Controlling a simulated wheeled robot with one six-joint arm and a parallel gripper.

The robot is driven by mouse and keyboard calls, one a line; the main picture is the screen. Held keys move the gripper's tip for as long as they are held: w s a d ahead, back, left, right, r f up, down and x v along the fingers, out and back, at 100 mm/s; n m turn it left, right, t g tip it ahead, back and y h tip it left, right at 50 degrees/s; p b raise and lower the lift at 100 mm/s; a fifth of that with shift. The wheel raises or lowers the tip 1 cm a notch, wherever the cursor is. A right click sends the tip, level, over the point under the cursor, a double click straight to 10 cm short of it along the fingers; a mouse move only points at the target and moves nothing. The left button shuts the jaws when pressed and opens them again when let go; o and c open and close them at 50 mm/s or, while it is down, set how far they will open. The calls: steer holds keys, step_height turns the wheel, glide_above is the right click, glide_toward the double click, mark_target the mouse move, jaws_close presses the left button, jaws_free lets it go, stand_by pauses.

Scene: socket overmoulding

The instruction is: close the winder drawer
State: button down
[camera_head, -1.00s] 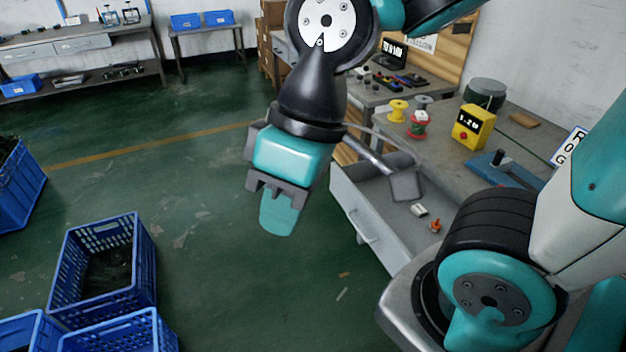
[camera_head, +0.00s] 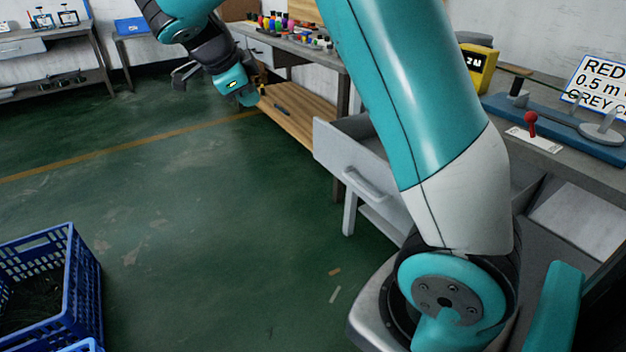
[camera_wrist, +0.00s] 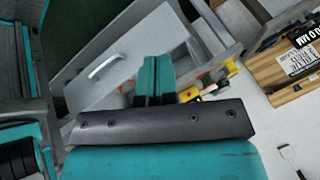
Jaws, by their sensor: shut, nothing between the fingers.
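The winder drawer (camera_head: 340,150) is a grey drawer pulled out from under the workbench, with a bar handle on its front; my arm hides part of it. In the wrist view the drawer front (camera_wrist: 130,45) and its handle lie left of and beyond the fingers. My gripper (camera_head: 246,97) is up and left of the drawer in the head view, above the floor and apart from the drawer front. In the wrist view my gripper (camera_wrist: 155,76) has its teal fingers together, with nothing between them.
The workbench (camera_head: 545,143) carries a yellow meter (camera_head: 479,68), a blue winder base with a red-knobbed lever (camera_head: 530,122), and a sign (camera_head: 597,85). A second bench stands behind my gripper. A blue crate (camera_head: 60,320) is at lower left.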

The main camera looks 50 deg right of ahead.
steer(key=w+d+f+m+g+h+b, duration=0.1)
steer(key=d+f+m+g+h+b, duration=0.35)
steer(key=f+m, duration=0.75)
steer(key=m+t+y+b, duration=0.1)
steer(key=m+y+b, duration=0.1)
steer(key=b, duration=0.6)
glide_toward(321, 150)
steer(key=shift+h, duration=0.25)
steer(key=x, duration=0.6)
steer(key=shift+s+a+f, duration=0.1)
steer(key=shift+a+f, duration=0.2)
steer(key=shift+a, duration=0.05)
steer(key=shift+d, duration=0.35)
